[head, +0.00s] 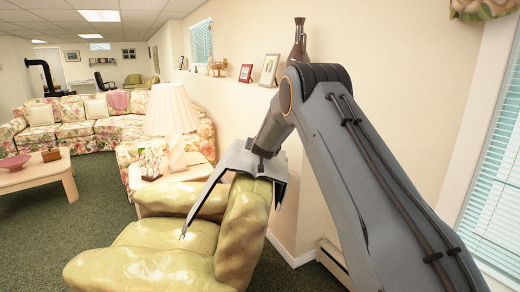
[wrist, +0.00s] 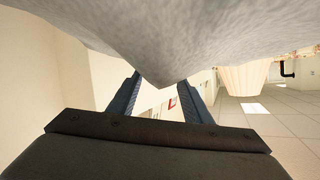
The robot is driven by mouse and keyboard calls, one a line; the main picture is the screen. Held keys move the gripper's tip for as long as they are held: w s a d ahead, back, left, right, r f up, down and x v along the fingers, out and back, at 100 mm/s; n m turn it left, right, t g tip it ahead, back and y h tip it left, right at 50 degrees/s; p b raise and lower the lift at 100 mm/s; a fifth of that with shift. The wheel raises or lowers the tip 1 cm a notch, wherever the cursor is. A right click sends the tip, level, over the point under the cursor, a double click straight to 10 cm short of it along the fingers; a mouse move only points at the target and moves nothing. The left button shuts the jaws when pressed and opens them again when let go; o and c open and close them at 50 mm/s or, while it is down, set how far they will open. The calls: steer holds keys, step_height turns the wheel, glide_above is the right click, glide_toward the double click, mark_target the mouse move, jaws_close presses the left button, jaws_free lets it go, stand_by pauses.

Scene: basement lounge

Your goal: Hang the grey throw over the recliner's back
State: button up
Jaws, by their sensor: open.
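The yellow-green recliner (head: 165,255) stands low in the head view, its padded back (head: 243,225) towards the wall. The grey throw (head: 238,160) lies across the top of that back. A narrow part slants down over the seat side to a thin tip, and a short flap hangs at the right. My gripper (wrist: 158,98) is open, its two fingers apart. In the head view my arm's end meets the throw's top, and the fingertips are hidden. In the upside-down wrist view the throw (wrist: 170,30) fills the top, its pointed edge overlapping the gap; whether it touches the fingers is unclear.
A white lamp (head: 171,110) stands on a side table just beyond the recliner. A wall ledge with frames (head: 268,70) and a brown vase (head: 298,42) runs behind my arm. A floral sofa (head: 85,120) and coffee table (head: 38,177) are farther left, with open carpet between.

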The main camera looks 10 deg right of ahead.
steer(key=shift+f, duration=0.1)
steer(key=shift+b+v, duration=1)
steer(key=shift+v, duration=2.95)
